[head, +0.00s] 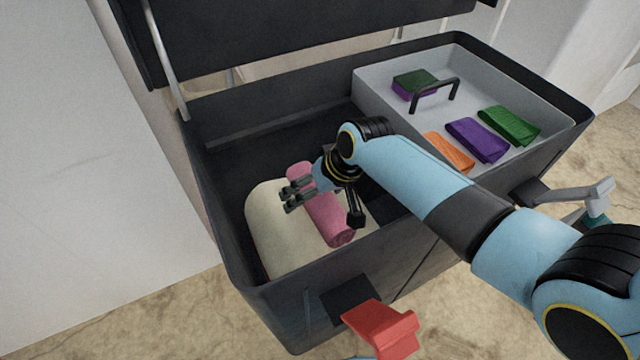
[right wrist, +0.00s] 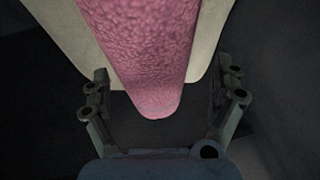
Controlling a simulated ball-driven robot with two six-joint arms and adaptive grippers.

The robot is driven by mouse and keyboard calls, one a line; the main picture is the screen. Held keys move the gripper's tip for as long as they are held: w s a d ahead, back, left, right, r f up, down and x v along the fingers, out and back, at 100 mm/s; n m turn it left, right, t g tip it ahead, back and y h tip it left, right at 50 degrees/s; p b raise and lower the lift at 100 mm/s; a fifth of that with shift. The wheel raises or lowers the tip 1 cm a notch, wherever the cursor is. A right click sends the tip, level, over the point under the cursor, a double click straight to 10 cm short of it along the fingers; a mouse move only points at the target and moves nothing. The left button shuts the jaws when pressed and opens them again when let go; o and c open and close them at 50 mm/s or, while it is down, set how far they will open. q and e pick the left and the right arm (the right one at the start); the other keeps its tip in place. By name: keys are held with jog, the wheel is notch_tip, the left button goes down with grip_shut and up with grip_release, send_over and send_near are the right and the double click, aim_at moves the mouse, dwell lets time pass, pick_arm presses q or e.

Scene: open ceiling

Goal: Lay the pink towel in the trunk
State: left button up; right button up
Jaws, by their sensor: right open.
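The pink towel (head: 338,232) is a rolled-up cylinder inside the dark trunk (head: 222,190), resting on a cream roll (head: 268,235) in the left part. My right gripper (head: 322,204) is open over the towel, with one finger on each side in the head view. In the right wrist view the towel (right wrist: 145,50) runs between the open fingers, its end near the palm. The fingers do not visibly clamp it. Part of the towel is hidden by my right gripper.
A grey tray (head: 385,88) fills the right part of the trunk, with a black handle (head: 435,95) and folded green (head: 510,125), purple (head: 477,140) and orange (head: 449,152) cloths. The lid (head: 300,25) stands open. A red latch (head: 382,328) juts from the front. The trunk's back left floor is bare.

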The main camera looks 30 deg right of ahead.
jog(key=p+v, duration=0.2)
jog(key=v, duration=0.4)
jog(key=p+v, duration=0.2)
jog(key=v, duration=0.3)
jog(key=shift+w+r+p, duration=0.1)
jog(key=shift+r+p, duration=0.3)
jog(key=shift+r, duration=0.05)
jog(key=shift+s+d+r, duration=0.15)
jog(key=shift+s+r, duration=0.1)
jog(key=shift+r, duration=0.2)
